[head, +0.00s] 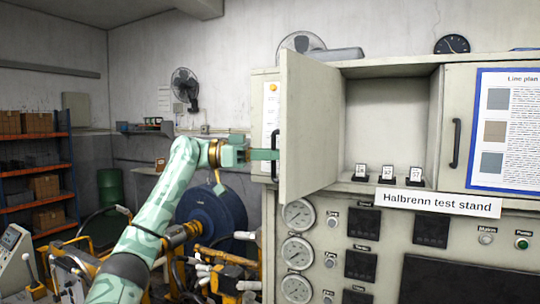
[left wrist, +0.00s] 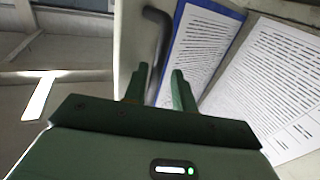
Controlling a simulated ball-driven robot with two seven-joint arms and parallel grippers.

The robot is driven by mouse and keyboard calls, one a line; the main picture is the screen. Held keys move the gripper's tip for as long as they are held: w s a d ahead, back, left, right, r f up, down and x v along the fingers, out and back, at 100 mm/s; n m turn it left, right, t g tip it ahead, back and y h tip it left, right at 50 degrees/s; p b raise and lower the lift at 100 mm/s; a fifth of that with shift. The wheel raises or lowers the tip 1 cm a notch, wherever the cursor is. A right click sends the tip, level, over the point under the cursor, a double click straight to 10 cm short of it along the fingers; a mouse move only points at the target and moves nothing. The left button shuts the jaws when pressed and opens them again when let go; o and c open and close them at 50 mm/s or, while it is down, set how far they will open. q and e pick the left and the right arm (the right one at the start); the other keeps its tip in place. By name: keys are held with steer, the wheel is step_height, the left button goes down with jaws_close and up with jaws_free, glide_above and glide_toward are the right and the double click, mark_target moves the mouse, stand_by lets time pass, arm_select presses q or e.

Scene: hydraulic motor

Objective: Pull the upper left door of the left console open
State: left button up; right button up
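The upper left door (head: 310,125) of the left console stands swung well open. Its plain inner face shows in the head view, and its free edge is toward me. The door's dark bar handle (head: 275,152) sits on its outer face near the free edge. My left gripper (head: 264,155) is at that handle. In the left wrist view the handle (left wrist: 156,55) runs down between the two fingers of my left gripper (left wrist: 157,88). The fingers stand apart, with a visible gap beside the bar. My right gripper is not in view.
The opened compartment (head: 390,125) holds several small black stands with white cards. A closed door with a poster (head: 510,130) is to its right. Gauges (head: 298,215) and a sign (head: 440,203) are below. A blue motor (head: 212,210) stands behind my left arm.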

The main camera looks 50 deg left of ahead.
arm_select(q)
steer(key=shift+s+a, duration=0.1)
stand_by(0.3)
steer(key=b+v, duration=0.1)
steer(key=v, duration=1.5)
steer(key=shift+b, duration=0.4)
